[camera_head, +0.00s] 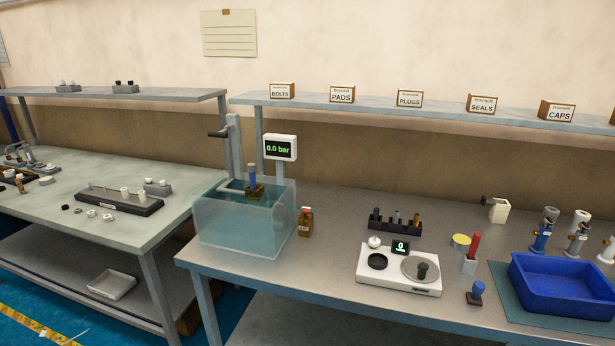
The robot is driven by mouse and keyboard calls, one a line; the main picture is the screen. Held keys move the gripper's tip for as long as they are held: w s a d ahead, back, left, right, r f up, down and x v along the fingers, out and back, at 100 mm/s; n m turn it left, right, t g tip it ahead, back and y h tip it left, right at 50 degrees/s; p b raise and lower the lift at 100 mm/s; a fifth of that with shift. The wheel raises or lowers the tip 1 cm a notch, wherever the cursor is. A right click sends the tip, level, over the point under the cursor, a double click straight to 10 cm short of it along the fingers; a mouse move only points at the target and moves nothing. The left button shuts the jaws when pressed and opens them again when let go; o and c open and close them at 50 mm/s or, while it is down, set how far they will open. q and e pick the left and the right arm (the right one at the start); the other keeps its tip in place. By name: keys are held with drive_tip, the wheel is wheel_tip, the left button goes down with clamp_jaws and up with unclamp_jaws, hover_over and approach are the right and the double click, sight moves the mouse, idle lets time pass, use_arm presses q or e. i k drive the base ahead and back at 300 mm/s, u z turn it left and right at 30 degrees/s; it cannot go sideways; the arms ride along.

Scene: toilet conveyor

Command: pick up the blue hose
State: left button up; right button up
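I cannot make out a clear blue hose. Several blue parts show: a short upright blue cylinder (252,174) on a brownish fitting at the water tank, a small blue-topped piece (477,289) on the near table, and grey-and-blue upright fittings (543,236) behind the blue tray. Which of them, if any, is the hose is too small to tell. Neither of my grippers is in view.
A clear water tank (235,225) stands at the table's left, a brown bottle (306,222) beside it. A white scale unit (400,284) and blue tray (558,300) stand to the right. A second table (120,218) is at left. Labelled boxes (410,99) line the shelf.

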sight(252, 169)
drive_tip(key=i, duration=1.05)
drive_tip(key=u, duration=0.5)
